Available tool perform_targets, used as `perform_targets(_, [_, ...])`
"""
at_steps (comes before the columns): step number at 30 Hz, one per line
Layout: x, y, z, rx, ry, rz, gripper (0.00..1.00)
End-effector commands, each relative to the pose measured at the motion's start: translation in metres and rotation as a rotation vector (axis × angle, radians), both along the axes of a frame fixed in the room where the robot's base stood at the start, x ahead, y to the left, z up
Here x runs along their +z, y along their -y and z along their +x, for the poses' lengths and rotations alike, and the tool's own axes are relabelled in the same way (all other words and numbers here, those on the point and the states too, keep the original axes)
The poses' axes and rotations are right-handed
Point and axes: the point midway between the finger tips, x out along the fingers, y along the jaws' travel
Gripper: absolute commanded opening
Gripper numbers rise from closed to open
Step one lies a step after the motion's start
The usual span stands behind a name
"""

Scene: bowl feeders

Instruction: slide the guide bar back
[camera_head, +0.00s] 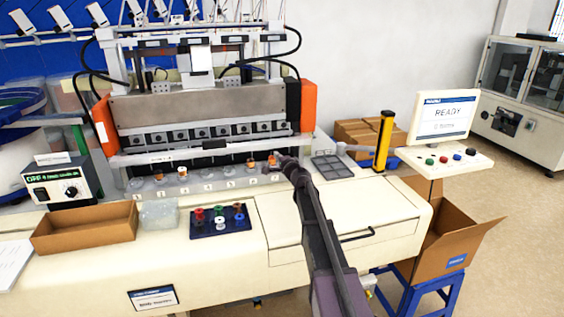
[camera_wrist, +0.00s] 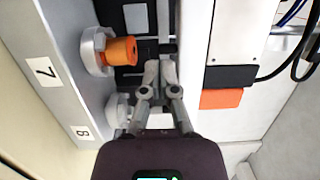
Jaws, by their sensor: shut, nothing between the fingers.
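The guide bar (camera_head: 200,155) is a long pale bar running across the front of the machine, below the row of dark square units and above the numbered stations. In the wrist view a pale bar (camera_wrist: 192,30), which looks like the same one, runs down the picture just right of my fingers. My gripper (camera_head: 279,160) is at the right end of the station row, close to the bar's right part. In the wrist view my gripper (camera_wrist: 160,68) is shut and empty, its fingertips beside the bar; I cannot tell whether they touch it. My arm hides part of the right end.
An orange spool (camera_wrist: 120,51) stands on the holder by label 7, left of my fingers. A dark tray of coloured pieces (camera_head: 218,220), an open cardboard box (camera_head: 85,228) and a clear bag (camera_head: 159,214) lie in front. A yellow post (camera_head: 383,140) stands right.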

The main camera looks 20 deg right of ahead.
Motion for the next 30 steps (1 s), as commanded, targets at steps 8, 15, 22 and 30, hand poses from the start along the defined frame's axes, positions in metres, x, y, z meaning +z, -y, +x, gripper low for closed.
perform_targets(8, [0.000, -0.004, 0.019, 0.001, 0.001, 0.000, 0.00])
perform_targets(15, [0.000, -0.004, 0.019, 0.000, 0.001, 0.000, 0.00])
perform_targets(22, [0.000, -0.004, 0.025, 0.000, 0.000, 0.000, 0.00])
perform_targets(30, [0.000, -0.004, 0.064, 0.001, 0.000, 0.000, 0.00])
